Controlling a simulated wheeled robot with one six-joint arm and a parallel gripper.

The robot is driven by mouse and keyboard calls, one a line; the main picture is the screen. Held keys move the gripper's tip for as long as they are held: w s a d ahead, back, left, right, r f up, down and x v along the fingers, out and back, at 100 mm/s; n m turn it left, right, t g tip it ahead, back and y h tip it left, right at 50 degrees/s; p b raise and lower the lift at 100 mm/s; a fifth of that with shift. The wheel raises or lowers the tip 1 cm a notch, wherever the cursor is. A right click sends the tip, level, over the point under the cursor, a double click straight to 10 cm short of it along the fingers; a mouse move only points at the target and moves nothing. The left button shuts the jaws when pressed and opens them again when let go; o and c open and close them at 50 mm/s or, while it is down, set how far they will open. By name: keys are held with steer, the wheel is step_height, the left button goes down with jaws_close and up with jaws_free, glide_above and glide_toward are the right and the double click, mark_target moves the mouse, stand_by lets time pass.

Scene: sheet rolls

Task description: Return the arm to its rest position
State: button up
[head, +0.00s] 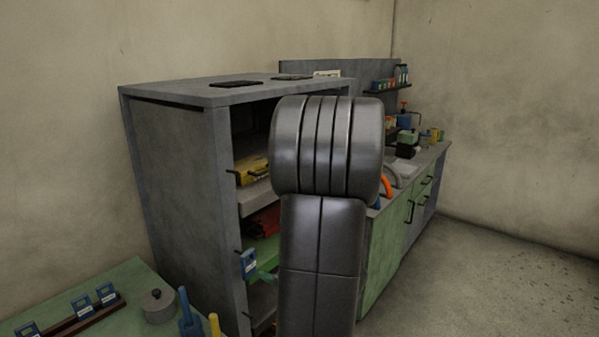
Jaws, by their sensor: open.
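My dark arm (322,220) rises from the bottom centre of the head view, its thick ribbed joint in front of the grey cabinet (180,170). My gripper is not seen; the arm's far end is hidden behind this joint or out of view. The arm covers much of the cabinet's open front, so I cannot tell how far it is from the shelves.
Cabinet shelves hold a yellow item (253,170) and a red item (263,221). A green table (85,292) with a round grey weight (159,306) stands at lower left. A green-fronted workbench (385,245) runs behind right. Floor at right (480,280) is clear.

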steer(key=x, duration=0.8)
steer(key=shift+a, duration=0.5)
steer(key=shift+f, duration=0.1)
steer(key=shift+p+x, duration=0.5)
steer(key=shift+x, duration=2.65)
steer(key=shift+s+a, duration=0.1)
steer(key=shift+s, duration=0.05)
